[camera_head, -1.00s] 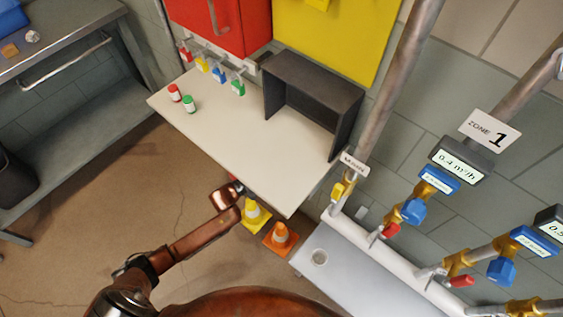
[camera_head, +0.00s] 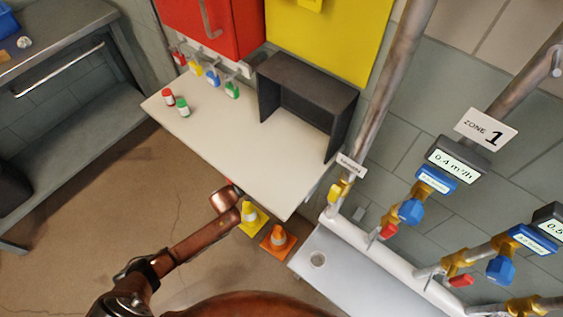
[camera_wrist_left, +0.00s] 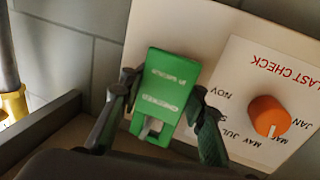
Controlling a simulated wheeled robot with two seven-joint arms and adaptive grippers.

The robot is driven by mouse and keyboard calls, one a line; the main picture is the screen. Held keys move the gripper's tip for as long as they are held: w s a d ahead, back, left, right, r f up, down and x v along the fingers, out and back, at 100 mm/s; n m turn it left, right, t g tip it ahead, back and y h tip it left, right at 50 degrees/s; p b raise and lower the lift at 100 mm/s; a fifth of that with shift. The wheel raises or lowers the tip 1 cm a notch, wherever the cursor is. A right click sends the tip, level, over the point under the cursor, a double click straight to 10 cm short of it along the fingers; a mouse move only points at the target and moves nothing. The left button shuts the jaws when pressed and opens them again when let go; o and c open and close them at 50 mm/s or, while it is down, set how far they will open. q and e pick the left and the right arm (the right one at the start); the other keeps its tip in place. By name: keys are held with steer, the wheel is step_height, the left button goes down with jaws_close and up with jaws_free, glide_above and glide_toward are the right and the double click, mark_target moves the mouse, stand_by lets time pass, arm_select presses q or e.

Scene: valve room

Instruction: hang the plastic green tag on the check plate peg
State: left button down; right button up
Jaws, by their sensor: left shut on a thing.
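The green tag (camera_wrist_left: 163,88) fills the middle of the left wrist view, its lettering upside down. My left gripper (camera_wrist_left: 161,98) is shut on it, one finger at each side. The tag is in front of the left part of the white check plate (camera_wrist_left: 222,72), which reads LAST CHECK upside down. A pale grey shape shows in the opening at the tag's lower end; I cannot tell whether it is the peg. I cannot tell if tag and plate touch. In the head view the left gripper is mostly hidden near the table's front edge. My right gripper is not in view.
An orange knob (camera_wrist_left: 268,115) stands out from the plate, right of the tag. In the head view, the cream table (camera_head: 235,140) carries a dark open box (camera_head: 308,95) and red and green containers. Two cones (camera_head: 278,240) stand below its front edge.

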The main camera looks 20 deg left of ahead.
arm_select(q)
steer(key=c, duration=1.9)
jaws_free()
steer(key=o, duration=0.7)
steer(key=shift+c, duration=0.2)
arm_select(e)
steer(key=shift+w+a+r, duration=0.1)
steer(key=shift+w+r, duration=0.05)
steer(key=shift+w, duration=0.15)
arm_select(q)
steer(key=v, duration=1.2)
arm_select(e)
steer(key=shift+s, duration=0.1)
arm_select(q)
steer(key=shift+a, duration=0.1)
